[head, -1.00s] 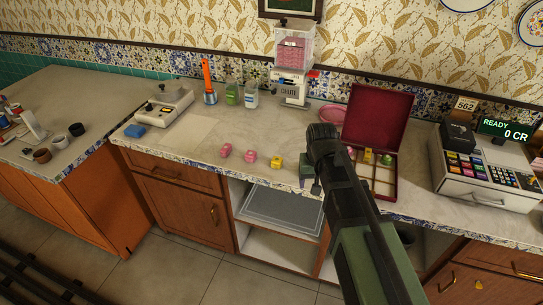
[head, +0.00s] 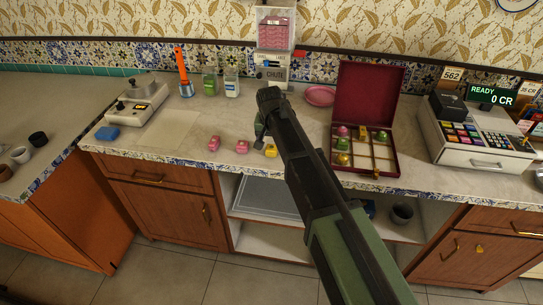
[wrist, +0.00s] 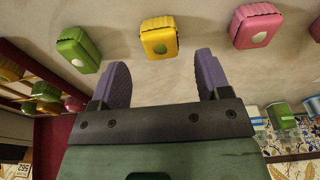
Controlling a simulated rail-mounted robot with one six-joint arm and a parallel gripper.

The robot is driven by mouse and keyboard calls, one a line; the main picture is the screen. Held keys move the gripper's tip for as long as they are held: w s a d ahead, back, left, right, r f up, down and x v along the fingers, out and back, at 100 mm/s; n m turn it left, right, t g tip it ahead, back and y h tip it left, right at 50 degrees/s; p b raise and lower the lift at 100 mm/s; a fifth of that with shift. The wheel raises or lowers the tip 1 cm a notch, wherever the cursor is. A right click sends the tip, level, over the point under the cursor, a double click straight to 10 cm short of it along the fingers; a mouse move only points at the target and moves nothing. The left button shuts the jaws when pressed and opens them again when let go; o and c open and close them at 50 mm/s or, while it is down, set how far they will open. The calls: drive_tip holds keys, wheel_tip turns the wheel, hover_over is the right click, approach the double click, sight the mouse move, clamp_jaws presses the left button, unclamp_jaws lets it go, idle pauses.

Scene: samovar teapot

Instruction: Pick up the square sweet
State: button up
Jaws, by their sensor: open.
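Blocky sweets stand in a row on the counter: a pink sweet (head: 214,143), another pink sweet (head: 242,146) and a yellow sweet (head: 271,151). My arm hides the green one in the head view. I cannot tell by shape which is the square sweet. My gripper (wrist: 163,80) is open and empty, just short of the yellow sweet.
An open red box (head: 368,100) with several sweets in its compartments stands right of my arm. A cash register (head: 470,140) is at the far right. A scale (head: 137,108) and blue sponge (head: 107,133) are at left. A chute dispenser (head: 272,72) stands behind.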

sight(272, 147)
drive_tip(key=f+b, duration=0.5)
drive_tip(key=shift+w+f, duration=0.2)
drive_tip(key=shift+w, duration=0.2)
drive_tip(key=shift+r, duration=0.25)
drive_tip(key=c, duration=1)
drive_tip(key=shift+r+p, duration=0.15)
drive_tip(key=shift+p, duration=0.2)
wheel_tip(272, 147, up, 20)
drive_tip(key=p, duration=2)
